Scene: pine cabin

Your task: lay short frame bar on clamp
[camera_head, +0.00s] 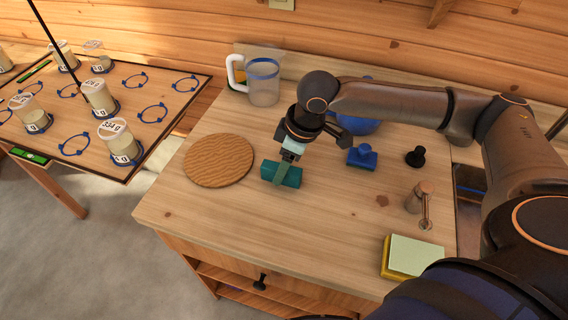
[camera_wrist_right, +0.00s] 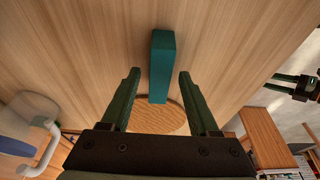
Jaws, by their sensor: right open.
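A short teal bar (camera_head: 293,176), which looks like the short frame bar, lies on the wooden counter right of a round woven mat. It also shows in the right wrist view (camera_wrist_right: 162,60). My right gripper (camera_head: 281,174) is open and points down at the bar. In the wrist view the bar appears between its two green fingers (camera_wrist_right: 160,72), with no visible grip. Whether the fingertips reach down beside it I cannot tell. A blue piece with a knob (camera_head: 362,157), possibly the clamp, stands to the right. My left gripper seems to show small in the wrist view (camera_wrist_right: 298,86).
The round mat (camera_head: 218,160) lies left of the bar, and a clear jug (camera_head: 263,82) stands behind. A blue bowl (camera_head: 358,124) is partly hidden by my right arm. A black knobbed piece (camera_head: 415,157), a tap (camera_head: 420,197) and a sponge (camera_head: 412,255) are right. The front counter is clear.

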